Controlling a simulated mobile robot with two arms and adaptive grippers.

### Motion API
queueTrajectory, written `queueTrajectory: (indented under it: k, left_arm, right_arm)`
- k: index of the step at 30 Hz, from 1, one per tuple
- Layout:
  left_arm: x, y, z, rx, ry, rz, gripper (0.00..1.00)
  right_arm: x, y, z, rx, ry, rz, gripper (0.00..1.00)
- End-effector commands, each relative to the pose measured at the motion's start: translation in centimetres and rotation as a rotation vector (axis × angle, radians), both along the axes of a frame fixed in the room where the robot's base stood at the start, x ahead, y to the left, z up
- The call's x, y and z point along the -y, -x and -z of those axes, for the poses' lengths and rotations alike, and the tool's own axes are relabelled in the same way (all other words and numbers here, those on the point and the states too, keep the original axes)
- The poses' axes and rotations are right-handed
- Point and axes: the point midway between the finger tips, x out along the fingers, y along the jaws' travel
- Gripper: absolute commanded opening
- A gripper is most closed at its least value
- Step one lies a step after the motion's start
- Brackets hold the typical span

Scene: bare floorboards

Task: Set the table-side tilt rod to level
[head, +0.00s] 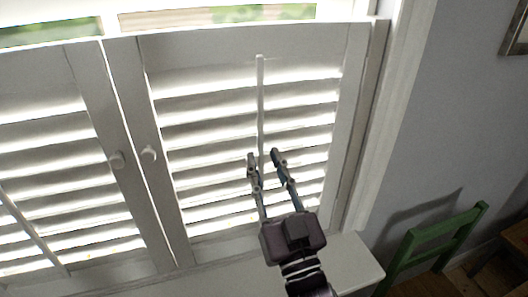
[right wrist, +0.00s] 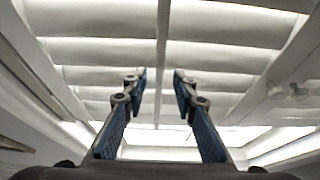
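The right-hand shutter panel carries a white vertical tilt rod (head: 260,100) down the middle of its slats (head: 205,135). The slats are tilted with bright light between them. My right gripper (head: 264,155) is in front of the rod's lower part, its fingers pointing up. In the right wrist view the rod (right wrist: 163,60) runs between the two fingertips (right wrist: 159,78), with a gap on each side. The gripper is open. Whether the rod lies fully between the fingers in depth, I cannot tell. My left gripper is not in view.
A left shutter panel (head: 45,95) has its own rod (head: 30,230) at lower left. Round knobs (head: 149,152) sit on the meeting stiles. A white sill (head: 355,262) is below, and a green chair (head: 440,235) stands at right by the grey wall.

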Motion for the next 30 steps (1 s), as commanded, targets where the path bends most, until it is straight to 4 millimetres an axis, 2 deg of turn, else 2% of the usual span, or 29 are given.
queueTrajectory:
  k: [4, 12, 13, 20, 26, 30]
  left_arm:
    - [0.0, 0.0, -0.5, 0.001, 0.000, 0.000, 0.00]
    - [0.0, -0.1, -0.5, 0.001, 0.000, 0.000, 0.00]
    - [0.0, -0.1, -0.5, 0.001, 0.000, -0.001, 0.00]
    - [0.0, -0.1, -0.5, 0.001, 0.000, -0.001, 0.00]
    - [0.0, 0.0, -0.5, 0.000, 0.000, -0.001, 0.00]
    - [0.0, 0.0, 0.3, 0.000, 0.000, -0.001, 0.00]
  right_arm:
    - [-0.3, -1.0, -0.5, 0.000, 0.000, 0.001, 0.26]
    - [-0.3, -1.1, -0.4, -0.001, 0.000, 0.001, 0.26]
    - [-0.3, -1.1, -0.4, -0.001, 0.000, 0.001, 0.25]
    - [-0.3, -1.1, -0.4, -0.001, 0.000, 0.001, 0.00]
    - [-0.3, -1.1, -0.4, -0.001, 0.000, 0.001, 0.00]
    - [-0.3, -1.1, 0.6, -0.002, 0.000, 0.001, 0.00]
